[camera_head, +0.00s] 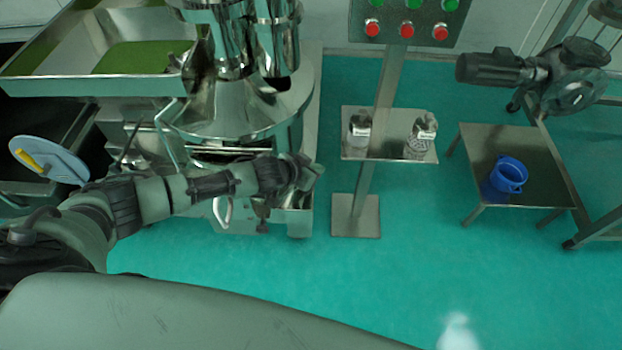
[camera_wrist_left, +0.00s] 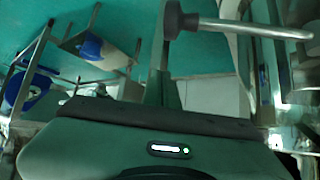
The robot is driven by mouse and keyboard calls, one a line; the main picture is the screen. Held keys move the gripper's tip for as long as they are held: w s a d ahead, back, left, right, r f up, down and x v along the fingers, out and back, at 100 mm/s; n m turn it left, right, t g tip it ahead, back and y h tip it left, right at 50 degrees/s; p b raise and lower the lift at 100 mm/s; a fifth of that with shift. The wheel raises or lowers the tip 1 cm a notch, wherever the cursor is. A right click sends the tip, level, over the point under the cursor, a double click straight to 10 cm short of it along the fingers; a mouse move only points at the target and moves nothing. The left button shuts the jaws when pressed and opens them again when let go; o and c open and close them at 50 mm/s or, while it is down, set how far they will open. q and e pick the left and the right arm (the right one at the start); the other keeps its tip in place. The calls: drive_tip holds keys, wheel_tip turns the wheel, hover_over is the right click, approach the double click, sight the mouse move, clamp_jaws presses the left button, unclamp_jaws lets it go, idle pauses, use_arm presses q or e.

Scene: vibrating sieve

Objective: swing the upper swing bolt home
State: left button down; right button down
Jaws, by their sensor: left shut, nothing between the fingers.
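In the left wrist view, a bright metal rod with a dark round knob (camera_wrist_left: 182,20) crosses the top right; it looks like a swing bolt, but I cannot tell whether it is the upper one. The steel sieve (camera_head: 235,120) stands at the upper left of the head view, with a wide round rim. My left gripper (camera_head: 309,172) is in front of the sieve's lower right side, shut and empty. My arm hides part of the sieve's front, and I cannot make out the bolt clearly in the head view. My right gripper is not in view.
A steel post with a shelf (camera_head: 390,150) and a button panel (camera_head: 412,20) stands right of the sieve. Further right is a low table (camera_head: 540,165) with a blue bucket (camera_head: 508,176). A tray (camera_head: 55,85) sits left of the sieve. The green floor (camera_head: 400,265) in front is clear.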

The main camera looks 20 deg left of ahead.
use_arm(q)
drive_tip(key=s+f, duration=0.1)
drive_tip(key=s+a+f+p, duration=0.1)
drive_tip(key=f, duration=0.1)
idle(0.4)
drive_tip(key=shift+d+f, duration=0.1)
